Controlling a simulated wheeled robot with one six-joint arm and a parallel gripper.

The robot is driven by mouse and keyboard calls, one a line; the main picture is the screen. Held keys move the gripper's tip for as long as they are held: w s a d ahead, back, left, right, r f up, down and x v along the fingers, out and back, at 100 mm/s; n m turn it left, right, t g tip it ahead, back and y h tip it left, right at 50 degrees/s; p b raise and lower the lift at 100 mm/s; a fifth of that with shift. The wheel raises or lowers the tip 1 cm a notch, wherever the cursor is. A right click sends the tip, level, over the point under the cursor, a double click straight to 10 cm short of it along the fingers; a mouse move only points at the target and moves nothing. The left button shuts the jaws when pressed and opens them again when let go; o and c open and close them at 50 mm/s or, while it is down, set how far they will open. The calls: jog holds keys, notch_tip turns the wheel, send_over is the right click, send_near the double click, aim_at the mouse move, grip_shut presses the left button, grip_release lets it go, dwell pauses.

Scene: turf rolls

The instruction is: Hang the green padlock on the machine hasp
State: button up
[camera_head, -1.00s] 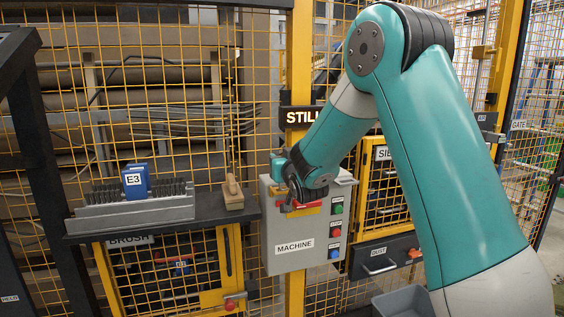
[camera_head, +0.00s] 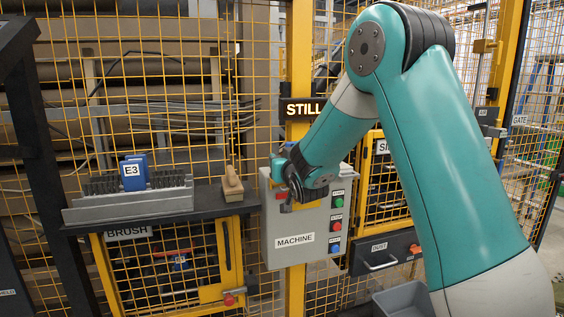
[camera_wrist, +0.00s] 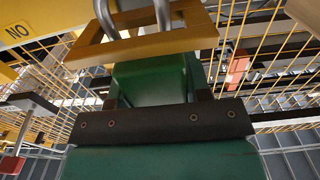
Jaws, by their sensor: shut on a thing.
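The green padlock (camera_wrist: 150,80) is held between the jaws of my gripper (camera_wrist: 157,97) in the wrist view, its grey shackle (camera_wrist: 162,14) pointing up. A brass-yellow frame, apparently the machine hasp (camera_wrist: 145,46), crosses just above the padlock body. The shackle legs show within the frame's opening; whether they pass through it or behind it I cannot tell. In the head view my gripper (camera_head: 287,180) is at the upper left front of the grey machine box (camera_head: 280,255). A bit of yellow (camera_head: 286,208) shows below it; the padlock is hidden there.
A shelf (camera_head: 215,210) left of the box holds a grey brush rack (camera_head: 130,205), a blue E3 block (camera_head: 133,177) and a wooden brush (camera_head: 232,184). Several buttons line the box's right side. Yellow mesh fencing stands behind. A grey bin (camera_head: 402,302) is below.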

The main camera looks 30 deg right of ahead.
jog(key=shift+f+b, duration=0.5)
jog(key=shift+f, duration=0.05)
jog(key=o, duration=1.1)
jog(key=shift+o, duration=0.2)
jog(key=shift+s, duration=0.15)
jog(key=b+v, duration=0.9)
jog(key=v, duration=0.8)
jog(key=shift+b, duration=0.4)
jog(key=shift+r, duration=0.15)
